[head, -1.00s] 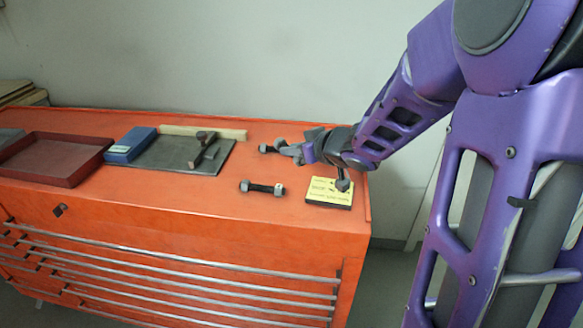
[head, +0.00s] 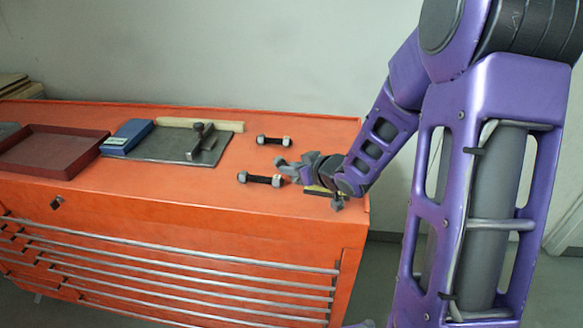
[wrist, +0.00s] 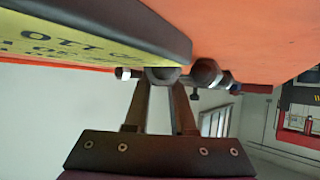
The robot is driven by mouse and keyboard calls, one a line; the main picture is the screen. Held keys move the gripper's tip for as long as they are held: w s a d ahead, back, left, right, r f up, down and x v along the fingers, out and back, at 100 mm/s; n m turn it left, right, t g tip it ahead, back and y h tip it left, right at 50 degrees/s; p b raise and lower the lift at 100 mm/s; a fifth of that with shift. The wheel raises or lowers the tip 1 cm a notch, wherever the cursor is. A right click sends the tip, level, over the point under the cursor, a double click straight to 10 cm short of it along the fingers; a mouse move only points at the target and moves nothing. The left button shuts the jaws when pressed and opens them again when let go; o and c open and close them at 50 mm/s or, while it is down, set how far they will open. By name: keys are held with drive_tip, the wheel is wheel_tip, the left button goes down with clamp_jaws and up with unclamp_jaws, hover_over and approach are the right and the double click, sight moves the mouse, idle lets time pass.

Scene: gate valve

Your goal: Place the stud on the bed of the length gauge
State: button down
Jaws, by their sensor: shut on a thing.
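My gripper (head: 292,169) is low over the right end of the orange bench top, pointing left. It is shut on a stud; a grey hexagonal end (wrist: 162,73) shows between its fingertips in the wrist view, the rest mostly hidden. A yellow-topped dark block, apparently the length gauge (head: 318,190), lies under my wrist, largely covered in the head view.
Two dark studs with grey nuts lie on the bench, a far one (head: 274,141) and a near one (head: 262,179) just left of my gripper. A grey plate (head: 165,148) with a T-shaped tool (head: 201,139), a blue box (head: 127,134) and a red tray (head: 45,152) are farther left.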

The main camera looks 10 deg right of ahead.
drive_tip(key=c, duration=0.8)
unclamp_jaws()
drive_tip(key=shift+o, duration=0.2)
